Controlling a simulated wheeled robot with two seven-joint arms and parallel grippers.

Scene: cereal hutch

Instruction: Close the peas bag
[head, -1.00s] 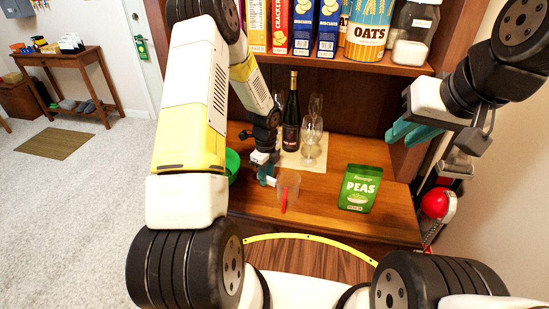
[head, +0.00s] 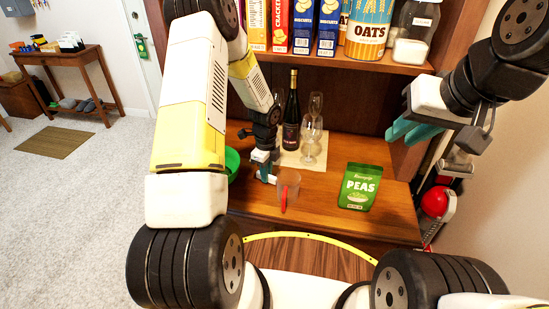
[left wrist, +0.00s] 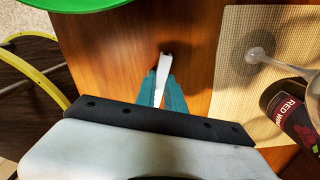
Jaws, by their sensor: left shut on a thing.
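The green peas bag (head: 359,187) stands upright on the hutch counter, right of the middle. Whether its top is open is too small to tell. My left gripper (head: 266,176) is low over the counter, left of the bag and well apart from it. It is shut on a slim white clip-like piece (left wrist: 163,75), which sticks out past the teal fingertips in the left wrist view. My right gripper (head: 413,131) is raised at the right, away from the bag, with its teal fingers apart and empty.
A clear cup with a red item (head: 287,188) stands just right of my left gripper. A green bowl (head: 232,163) is to its left. A wine bottle (head: 291,115) and glasses (head: 311,133) stand behind on a mat. Counter between cup and bag is clear.

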